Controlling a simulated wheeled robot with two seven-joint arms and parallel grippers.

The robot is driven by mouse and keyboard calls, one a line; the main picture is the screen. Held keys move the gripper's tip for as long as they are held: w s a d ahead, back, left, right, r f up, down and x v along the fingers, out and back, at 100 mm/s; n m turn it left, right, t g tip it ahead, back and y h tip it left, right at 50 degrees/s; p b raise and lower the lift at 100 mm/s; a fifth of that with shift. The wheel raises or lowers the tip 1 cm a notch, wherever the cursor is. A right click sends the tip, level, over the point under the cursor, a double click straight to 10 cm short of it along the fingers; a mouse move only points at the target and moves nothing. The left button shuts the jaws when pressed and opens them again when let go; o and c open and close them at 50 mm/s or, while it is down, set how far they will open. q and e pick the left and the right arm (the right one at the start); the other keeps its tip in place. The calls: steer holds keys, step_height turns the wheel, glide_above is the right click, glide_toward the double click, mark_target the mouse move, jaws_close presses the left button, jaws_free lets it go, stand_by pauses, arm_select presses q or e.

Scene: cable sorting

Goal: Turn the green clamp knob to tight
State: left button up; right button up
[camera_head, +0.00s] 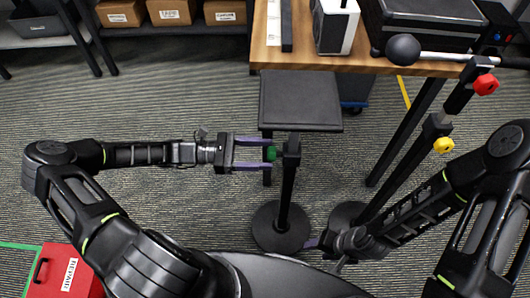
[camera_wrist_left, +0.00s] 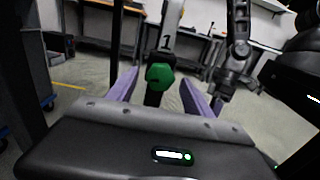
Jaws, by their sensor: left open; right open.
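The green clamp knob (camera_head: 271,153) is on the side of a black clamp at the top of a stand (camera_head: 288,180) in the head view. In the left wrist view the green knob (camera_wrist_left: 160,76) sits between the two purple fingers, with a gap on each side. My left gripper (camera_head: 268,153) is open around the knob and does not visibly touch it. A "1" shows on the grey part above the knob in the wrist view. My right gripper (camera_head: 312,243) is low near the stand bases, seen partly; its fingers are largely hidden by its own arm.
Taller stands carry a yellow knob (camera_head: 444,145) and a red knob (camera_head: 486,84) at right. A black stool (camera_head: 300,100) stands behind the green knob's stand. A red box (camera_head: 66,272) is at lower left.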

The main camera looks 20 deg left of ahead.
arm_select(q)
steer(key=shift+w+d, duration=0.1)
steer(key=shift+d, duration=0.35)
steer(key=shift+c, duration=0.3)
jaws_close()
